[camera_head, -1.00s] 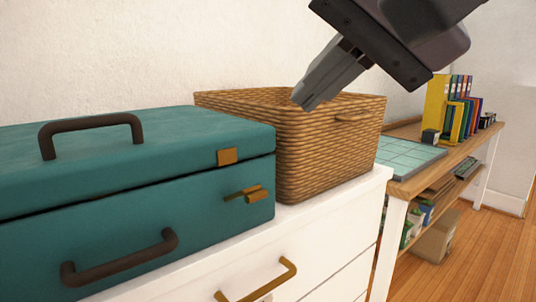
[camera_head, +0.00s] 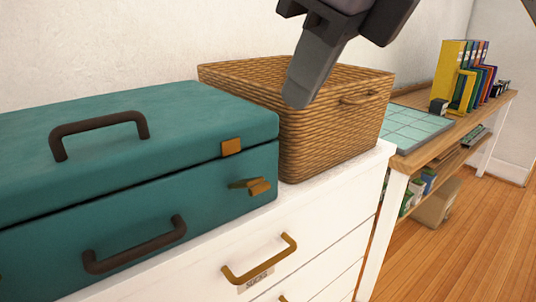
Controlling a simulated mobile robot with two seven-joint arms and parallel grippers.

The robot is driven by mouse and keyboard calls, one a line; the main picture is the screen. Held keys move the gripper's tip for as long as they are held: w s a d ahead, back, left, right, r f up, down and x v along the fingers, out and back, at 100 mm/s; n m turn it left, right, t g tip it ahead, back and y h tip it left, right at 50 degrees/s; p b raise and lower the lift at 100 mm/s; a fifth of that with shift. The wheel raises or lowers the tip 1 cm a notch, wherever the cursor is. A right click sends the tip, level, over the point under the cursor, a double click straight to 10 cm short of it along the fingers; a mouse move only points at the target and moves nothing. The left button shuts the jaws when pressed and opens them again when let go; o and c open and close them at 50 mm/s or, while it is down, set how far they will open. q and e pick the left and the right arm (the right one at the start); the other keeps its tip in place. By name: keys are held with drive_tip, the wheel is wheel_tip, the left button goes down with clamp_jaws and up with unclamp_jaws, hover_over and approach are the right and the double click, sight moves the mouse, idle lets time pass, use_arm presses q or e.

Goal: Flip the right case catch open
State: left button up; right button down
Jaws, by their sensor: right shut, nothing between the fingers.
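The teal case (camera_head: 130,195) lies on the white drawer unit at the left. Its right catch (camera_head: 258,187) is a brass lever on the lower half of the front, standing out from the case. The catch is apart from the brass plate (camera_head: 231,147) on the lid's edge above. A thin dark seam shows between lid and body. My right gripper (camera_head: 297,98) is shut and empty, pointing down, above and to the right of the catch and in front of the basket in the picture. It appears clear of the case. My left gripper is not in view.
A wicker basket (camera_head: 330,135) stands close behind and right of the case. The white drawer unit (camera_head: 330,232) has brass handles below. At right, a wooden desk (camera_head: 440,145) holds a green mat (camera_head: 412,128) and colored binders (camera_head: 455,70). Space before the case front looks free.

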drive_tip(key=m, duration=0.4)
approach(271, 186)
drive_tip(key=shift+g, duration=0.4)
drive_tip(key=a+f, duration=0.1)
drive_tip(key=w+a+f, duration=0.2)
drive_tip(key=f, duration=0.1)
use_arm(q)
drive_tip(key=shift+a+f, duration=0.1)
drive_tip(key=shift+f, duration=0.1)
use_arm(e)
drive_tip(key=shift+w+a+f, duration=0.15)
drive_tip(key=shift+w+f, duration=0.05)
drive_tip(key=shift+f, duration=0.5)
